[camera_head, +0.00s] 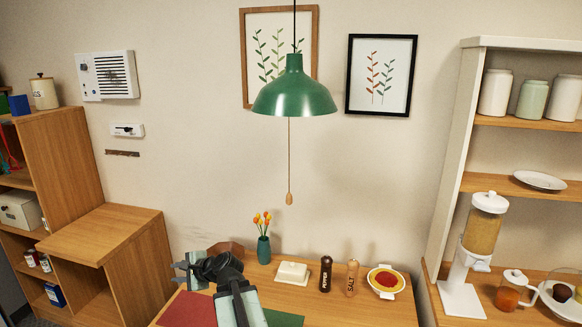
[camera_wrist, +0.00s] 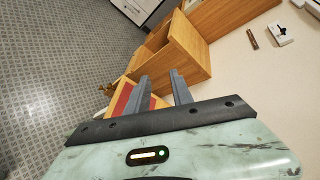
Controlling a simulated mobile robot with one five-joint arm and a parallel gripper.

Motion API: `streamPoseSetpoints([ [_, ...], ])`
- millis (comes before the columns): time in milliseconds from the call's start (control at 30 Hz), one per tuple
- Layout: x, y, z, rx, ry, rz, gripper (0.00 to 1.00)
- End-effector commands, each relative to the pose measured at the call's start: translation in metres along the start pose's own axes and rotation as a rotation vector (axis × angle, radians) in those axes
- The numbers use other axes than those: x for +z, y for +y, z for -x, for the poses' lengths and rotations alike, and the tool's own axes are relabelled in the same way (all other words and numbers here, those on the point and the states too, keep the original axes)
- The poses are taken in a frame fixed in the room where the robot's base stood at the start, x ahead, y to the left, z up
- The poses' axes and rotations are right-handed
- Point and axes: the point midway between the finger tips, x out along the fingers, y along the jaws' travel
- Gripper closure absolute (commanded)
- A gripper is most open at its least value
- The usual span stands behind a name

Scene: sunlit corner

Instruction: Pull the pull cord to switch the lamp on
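A green dome lamp (camera_head: 295,92) hangs from the ceiling on a dark cable in the head view. Its thin pull cord (camera_head: 289,155) hangs straight down and ends in a small wooden knob (camera_head: 289,199) above the table. No glow shows under the shade. My gripper (camera_head: 181,272) is low at the left end of the table, below and well to the left of the knob, touching neither cord nor knob. In the wrist view its two grey fingers (camera_wrist: 160,85) stand apart with nothing held between them. The lamp and cord are not in the wrist view.
The table (camera_head: 340,307) holds a flower vase (camera_head: 264,249), butter dish (camera_head: 292,274), pepper mill (camera_head: 326,273), salt mill (camera_head: 352,277) and a bowl (camera_head: 386,281). Wooden shelves (camera_head: 105,235) stand left; a dispenser (camera_head: 480,235) stands right. The air around the cord is clear.

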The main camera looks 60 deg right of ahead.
Motion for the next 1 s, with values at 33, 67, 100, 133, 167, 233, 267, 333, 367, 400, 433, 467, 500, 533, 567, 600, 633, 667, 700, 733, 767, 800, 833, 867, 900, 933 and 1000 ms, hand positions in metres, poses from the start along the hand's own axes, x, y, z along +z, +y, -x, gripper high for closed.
streamPoseSetpoints([
  [33, -0.021, -0.044, 0.032, -0.093, 0.031, -0.129, 0.72],
  [67, -0.036, -0.064, 0.048, -0.154, 0.044, -0.212, 0.72],
  [100, -0.056, -0.088, 0.07, -0.234, 0.059, -0.32, 0.72],
  [133, -0.071, -0.105, 0.088, -0.294, 0.068, -0.399, 0.72],
  [167, -0.086, -0.121, 0.106, -0.354, 0.076, -0.476, 0.72],
  [233, -0.121, -0.155, 0.152, -0.494, 0.085, -0.65, 0.72],
  [267, -0.136, -0.167, 0.172, -0.553, 0.085, -0.72, 0.72],
  [333, -0.166, -0.189, 0.216, -0.679, 0.081, -0.864, 0.72],
  [367, -0.177, -0.196, 0.234, -0.727, 0.076, -0.919, 0.72],
  [400, -0.19, -0.204, 0.255, -0.786, 0.069, -0.983, 0.72],
  [433, -0.199, -0.208, 0.269, -0.826, 0.064, -1.025, 0.72],
  [467, -0.207, -0.212, 0.281, -0.86, 0.057, -1.063, 0.72],
  [500, -0.215, -0.215, 0.295, -0.899, 0.05, -1.103, 0.72],
  [533, -0.221, -0.217, 0.303, -0.922, 0.045, -1.127, 0.72],
  [567, -0.225, -0.218, 0.31, -0.942, 0.041, -1.147, 0.72],
  [600, -0.229, -0.219, 0.316, -0.96, 0.036, -1.166, 0.72],
  [633, -0.231, -0.219, 0.319, -0.969, 0.034, -1.176, 0.72],
  [667, -0.232, -0.219, 0.321, -0.976, 0.032, -1.183, 0.72],
  [700, -0.233, -0.219, 0.322, -0.98, 0.03, -1.187, 0.72],
  [733, -0.234, -0.218, 0.322, -0.981, 0.03, -1.189, 0.72],
  [767, -0.234, -0.218, 0.322, -0.981, 0.03, -1.189, 0.72],
  [800, -0.234, -0.219, 0.321, -0.98, 0.03, -1.188, 0.72],
  [833, -0.234, -0.219, 0.32, -0.979, 0.03, -1.187, 0.72],
  [867, -0.235, -0.22, 0.319, -0.978, 0.03, -1.187, 0.72],
  [900, -0.237, -0.222, 0.317, -0.978, 0.03, -1.186, 0.72],
  [933, -0.238, -0.224, 0.315, -0.978, 0.03, -1.186, 0.72],
  [1000, -0.243, -0.23, 0.31, -0.977, 0.03, -1.185, 0.72],
])
